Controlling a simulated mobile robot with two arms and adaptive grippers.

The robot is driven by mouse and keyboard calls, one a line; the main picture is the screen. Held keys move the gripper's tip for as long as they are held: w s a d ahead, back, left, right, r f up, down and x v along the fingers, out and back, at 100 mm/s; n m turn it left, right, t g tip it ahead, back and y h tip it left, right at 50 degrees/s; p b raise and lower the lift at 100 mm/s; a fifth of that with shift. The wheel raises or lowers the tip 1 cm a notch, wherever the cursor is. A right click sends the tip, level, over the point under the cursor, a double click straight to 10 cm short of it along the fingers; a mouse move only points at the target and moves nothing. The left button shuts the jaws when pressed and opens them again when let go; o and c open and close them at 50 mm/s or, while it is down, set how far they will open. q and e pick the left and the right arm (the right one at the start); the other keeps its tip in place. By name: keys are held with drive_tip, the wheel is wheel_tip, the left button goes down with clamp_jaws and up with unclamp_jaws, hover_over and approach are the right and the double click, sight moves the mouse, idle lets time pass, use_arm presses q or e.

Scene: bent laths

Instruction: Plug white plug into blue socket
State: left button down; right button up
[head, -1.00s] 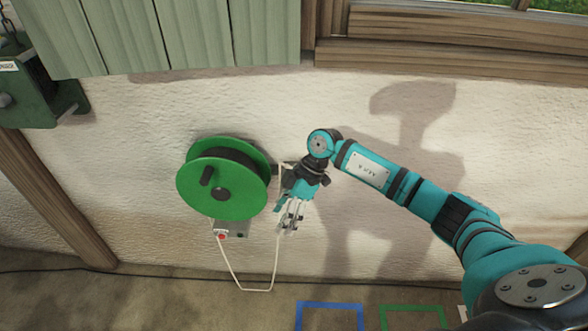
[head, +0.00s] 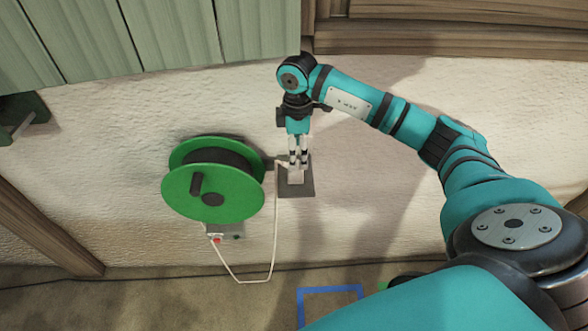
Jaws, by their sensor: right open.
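A white piece that looks like the white plug (head: 296,177) sits against a dark plate (head: 296,190) on the wall, right of the green reel. A white cable (head: 275,225) hangs in a loop from below the reel up to this spot. My right gripper (head: 298,163) is open and points down, its fingertips at the top of the white piece. Whether the fingers surround or touch it is too small to tell. I cannot make out a blue socket. My left gripper is not in view.
The green cable reel (head: 212,192) is close on the left, with a grey box (head: 226,231) bearing a red spot below it. Green shutters (head: 150,35) are above. A blue square outline (head: 330,291) marks the floor. The wall lower right of the plate is clear.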

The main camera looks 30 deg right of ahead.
sight(296, 176)
drive_tip(key=shift+f, duration=1.2)
drive_tip(key=f, duration=0.1)
drive_tip(key=f+p, duration=0.1)
drive_tip(key=f, duration=0.2)
drive_tip(key=shift+w+f+p, duration=0.25)
drive_tip(key=shift+f+p, duration=0.1)
drive_tip(key=shift+a+f, duration=0.1)
drive_tip(key=shift+f, duration=0.15)
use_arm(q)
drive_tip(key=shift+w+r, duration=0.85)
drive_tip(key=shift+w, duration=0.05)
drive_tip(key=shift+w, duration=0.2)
use_arm(e)
drive_tip(key=c, duration=1.2)
